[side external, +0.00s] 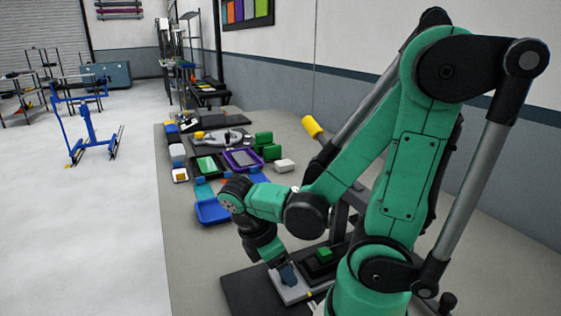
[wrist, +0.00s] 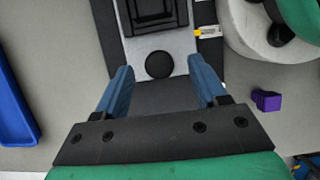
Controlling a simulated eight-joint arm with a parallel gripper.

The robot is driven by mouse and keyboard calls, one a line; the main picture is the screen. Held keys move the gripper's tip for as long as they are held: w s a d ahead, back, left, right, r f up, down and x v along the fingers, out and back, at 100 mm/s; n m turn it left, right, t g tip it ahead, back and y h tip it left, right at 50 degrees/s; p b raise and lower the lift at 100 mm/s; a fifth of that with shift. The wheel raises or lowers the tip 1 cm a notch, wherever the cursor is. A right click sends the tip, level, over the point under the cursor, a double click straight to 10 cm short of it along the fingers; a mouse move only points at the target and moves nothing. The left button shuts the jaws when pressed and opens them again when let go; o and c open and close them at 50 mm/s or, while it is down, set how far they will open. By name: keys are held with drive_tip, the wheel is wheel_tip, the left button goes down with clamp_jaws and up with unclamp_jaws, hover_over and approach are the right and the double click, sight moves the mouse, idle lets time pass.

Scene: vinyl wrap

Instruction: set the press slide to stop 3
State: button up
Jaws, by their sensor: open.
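The press slide looks to be a light grey plate (wrist: 178,52) with a round black knob (wrist: 159,65) near its end, seen in the wrist view. In the side view, part of the grey plate (side external: 296,293) shows on the black press base (side external: 245,291). My gripper (wrist: 161,72) is open, its two blue fingers on either side of the knob with gaps visible. In the side view my gripper (side external: 288,275) points down over the plate. Contact and height above it cannot be told. A yellow pointer (wrist: 198,32) sits beside the slide; stop numbers are not readable.
A press lever with a yellow grip (side external: 312,127) rises behind my arm. A green block (side external: 323,255) sits on the press. A blue tray (side external: 212,211) lies to the left, and a purple block (wrist: 266,100) lies right of my gripper. Several trays and blocks crowd the far bench.

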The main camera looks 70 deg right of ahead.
drive_tip(key=shift+s+f, duration=0.1)
drive_tip(key=shift+f, duration=0.1)
clamp_jaws()
idle(1.4)
